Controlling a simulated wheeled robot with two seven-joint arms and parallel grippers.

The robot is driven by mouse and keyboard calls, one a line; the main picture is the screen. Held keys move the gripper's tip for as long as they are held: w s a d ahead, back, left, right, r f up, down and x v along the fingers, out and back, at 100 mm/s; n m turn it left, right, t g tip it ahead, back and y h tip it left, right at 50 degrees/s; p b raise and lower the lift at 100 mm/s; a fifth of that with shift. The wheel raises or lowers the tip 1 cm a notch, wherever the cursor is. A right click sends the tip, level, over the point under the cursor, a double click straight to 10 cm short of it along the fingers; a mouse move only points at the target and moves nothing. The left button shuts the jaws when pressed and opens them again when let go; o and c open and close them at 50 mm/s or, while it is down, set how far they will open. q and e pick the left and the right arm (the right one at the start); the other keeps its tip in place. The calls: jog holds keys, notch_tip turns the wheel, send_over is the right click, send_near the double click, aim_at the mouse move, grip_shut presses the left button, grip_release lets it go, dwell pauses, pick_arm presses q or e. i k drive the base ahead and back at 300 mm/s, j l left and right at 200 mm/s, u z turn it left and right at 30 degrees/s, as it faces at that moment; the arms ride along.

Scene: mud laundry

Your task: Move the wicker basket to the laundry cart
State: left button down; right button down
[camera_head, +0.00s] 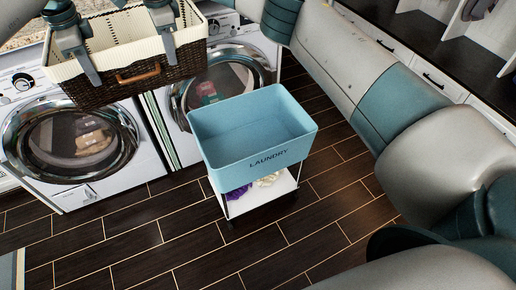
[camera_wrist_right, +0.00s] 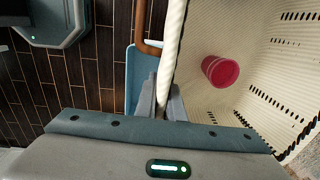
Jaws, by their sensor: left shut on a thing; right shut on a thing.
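The wicker basket (camera_head: 118,93) is dark brown with a cream lining and a brown front handle. It hangs in the air at upper left in the head view, in front of the washing machines. My left gripper (camera_head: 91,76) and my right gripper (camera_head: 171,52) are both shut on its front rim, either side of the handle. In the right wrist view, my right gripper (camera_wrist_right: 162,98) pinches the cream rim (camera_wrist_right: 174,42), and a red cup (camera_wrist_right: 221,71) lies inside the basket. The laundry cart (camera_head: 240,162) has an empty-looking light blue bin, right of and below the basket.
Two white front-loading washers (camera_head: 150,170) stand behind. The cart's lower shelf (camera_head: 258,199) holds purple and cream items. The dark plank floor (camera_head: 130,245) is clear in front. Drawers with a dark counter (camera_head: 440,50) line the right side.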

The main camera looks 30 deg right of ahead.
aim_at(253, 150)
jog(key=k+l, duration=0.1)
jog(key=l, duration=1.7)
jog(key=k, duration=0.05)
